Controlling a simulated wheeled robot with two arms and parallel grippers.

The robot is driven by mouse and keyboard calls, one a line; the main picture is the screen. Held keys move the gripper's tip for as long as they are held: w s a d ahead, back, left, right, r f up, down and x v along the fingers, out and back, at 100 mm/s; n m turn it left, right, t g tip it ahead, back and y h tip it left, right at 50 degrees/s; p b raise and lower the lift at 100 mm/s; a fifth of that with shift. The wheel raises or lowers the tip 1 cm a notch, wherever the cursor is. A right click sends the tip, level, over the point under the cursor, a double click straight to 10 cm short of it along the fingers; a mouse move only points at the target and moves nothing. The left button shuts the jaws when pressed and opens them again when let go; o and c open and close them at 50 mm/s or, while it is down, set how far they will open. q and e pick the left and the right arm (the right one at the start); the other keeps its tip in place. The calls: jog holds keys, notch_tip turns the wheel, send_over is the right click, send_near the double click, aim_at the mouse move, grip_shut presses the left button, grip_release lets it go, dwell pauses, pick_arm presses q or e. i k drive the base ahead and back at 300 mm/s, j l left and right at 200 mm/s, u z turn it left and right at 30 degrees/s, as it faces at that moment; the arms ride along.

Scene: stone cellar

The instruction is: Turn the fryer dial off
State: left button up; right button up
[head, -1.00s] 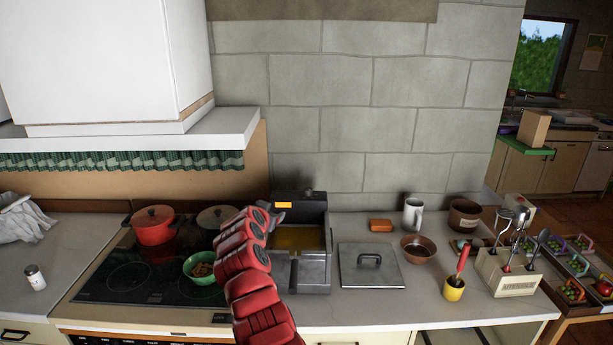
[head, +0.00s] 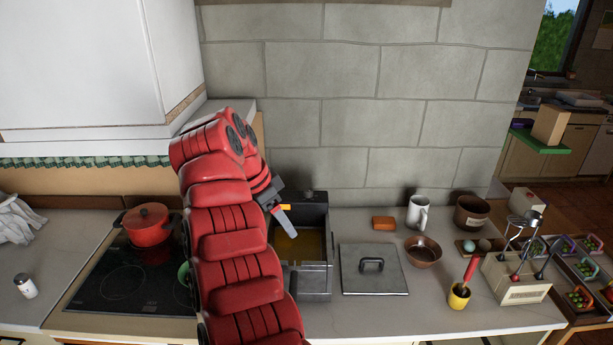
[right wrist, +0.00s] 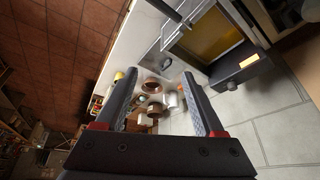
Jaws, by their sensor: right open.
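The fryer (head: 315,283) is a dark metal box with yellow oil, standing on the counter right of the stove. Its raised back part (head: 312,207) carries an orange label; my gripper hides some of it. A small dark knob, apparently the dial (head: 308,191), shows at the top of this back part. In the right wrist view the knob (right wrist: 232,86) is right of the fingers and apart from them. My right gripper (head: 281,214) is over the fryer's left rear side; in the right wrist view it is open and empty (right wrist: 160,75). My left gripper is out of view.
A metal lid (head: 374,270) lies right of the fryer. A white mug (head: 417,212), a brown bowl (head: 423,252) and a utensil box (head: 515,277) stand farther right. A red pot (head: 147,226) is on the stove (head: 130,283). The stone wall (head: 350,130) rises behind.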

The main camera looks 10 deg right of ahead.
aim_at(308, 193)
jog(key=i+l, duration=0.15)
jog(key=i, duration=0.4)
jog(key=i+l, duration=0.2)
jog(key=i, duration=0.35)
